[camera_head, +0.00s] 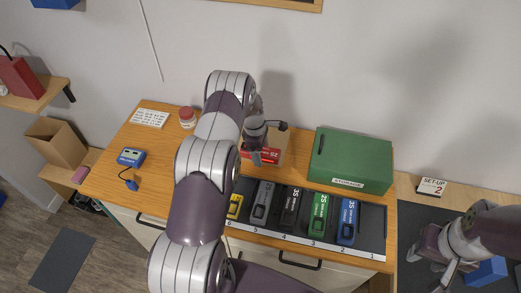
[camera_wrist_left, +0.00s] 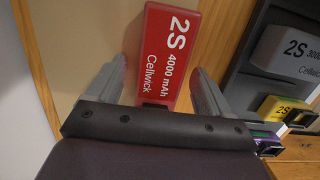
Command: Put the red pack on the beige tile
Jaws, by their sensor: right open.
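The red pack (camera_head: 267,155) is at the back middle of the desk, beside my left gripper (camera_head: 258,158). In the left wrist view the red pack (camera_wrist_left: 168,55) lies between the two fingers of the left gripper (camera_wrist_left: 157,75), with a gap on each side, so the jaws are open. The beige tile (camera_wrist_left: 95,30) shows under and left of the pack. In the head view the tile (camera_head: 276,138) is partly hidden by my left arm. The pack appears to lie on the tile, near its right edge. My right gripper (camera_head: 440,268) is at the lower right, away from the pack.
A dark tray (camera_head: 373,225) holds several packs, including yellow (camera_head: 235,206), green (camera_head: 318,216) and blue (camera_head: 347,220). A green storage box (camera_head: 350,160) stands behind it. A charger (camera_head: 131,157), a red-lidded jar (camera_head: 187,117) and a note card (camera_head: 149,118) are at the left.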

